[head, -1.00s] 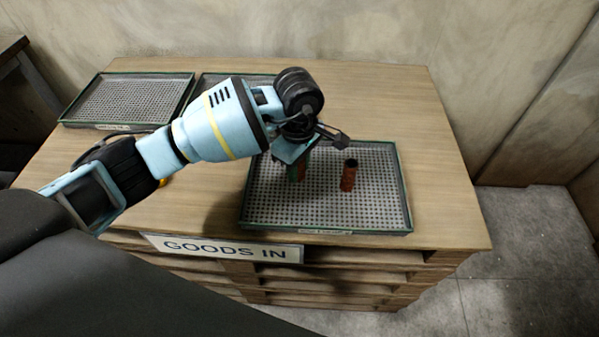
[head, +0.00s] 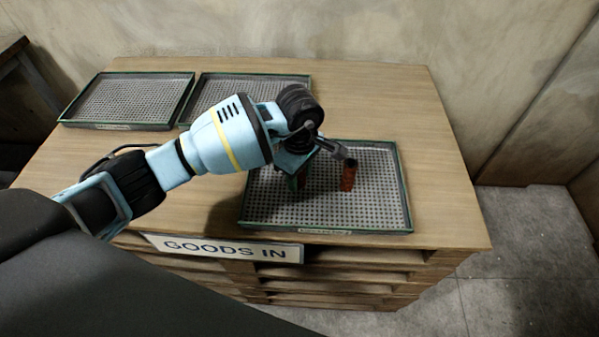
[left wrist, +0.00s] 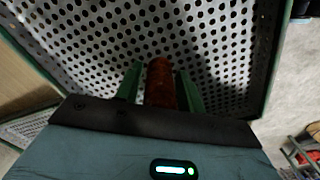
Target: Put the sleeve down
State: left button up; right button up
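My left gripper (head: 299,183) points down over the left part of the front mesh tray (head: 375,217). In the left wrist view its two green fingers (left wrist: 161,72) stand on either side of a rust-red sleeve (left wrist: 160,85) and look closed on it. In the head view this sleeve is mostly hidden by the fingers, and I cannot tell whether it touches the tray. A second red sleeve (head: 348,180) stands upright on the tray, right of the gripper. A dark part of my wrist covers some of its top. My right gripper is not in view.
Two more mesh trays, one at the back left (head: 130,98) and one at the back middle (head: 225,88), look empty. The wooden table (head: 395,95) is clear behind and right of the front tray. A "GOODS IN" sign (head: 222,248) hangs at the front edge.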

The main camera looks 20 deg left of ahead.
pick_arm(q)
jog(key=shift+o, duration=1)
notch_tip(320, 180, up, 12)
jog(key=shift+r, duration=0.2)
